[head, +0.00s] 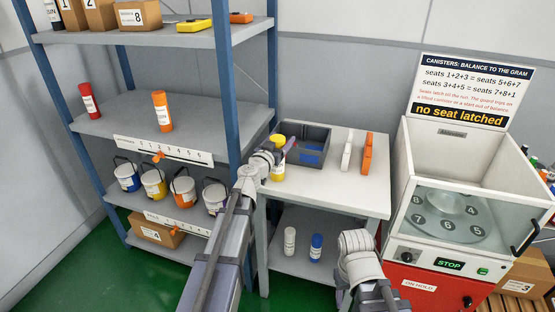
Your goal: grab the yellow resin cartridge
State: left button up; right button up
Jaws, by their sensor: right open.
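The yellow resin cartridge (278,173) stands upright near the left end of the white side table, with a yellow top and a pale label band. My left gripper (284,151) is at its upper part, overlapping it in the head view. The wrist covers part of the cartridge's left side. I cannot tell whether the jaws are closed on it or only beside it. My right gripper (342,298) is low at the front of the table, open and mostly hidden by its own wrist; nothing shows in it.
A grey bin (318,134) with blue contents sits behind the cartridge. White (347,150) and orange (367,153) upright items stand to the right. A blue-posted shelf (217,110) is close on the left. The balance machine (412,165) stands right; its sign reads "no seat latched".

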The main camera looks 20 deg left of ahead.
pick_arm(q)
grip_shut()
dwell(0.3)
dwell(0.3)
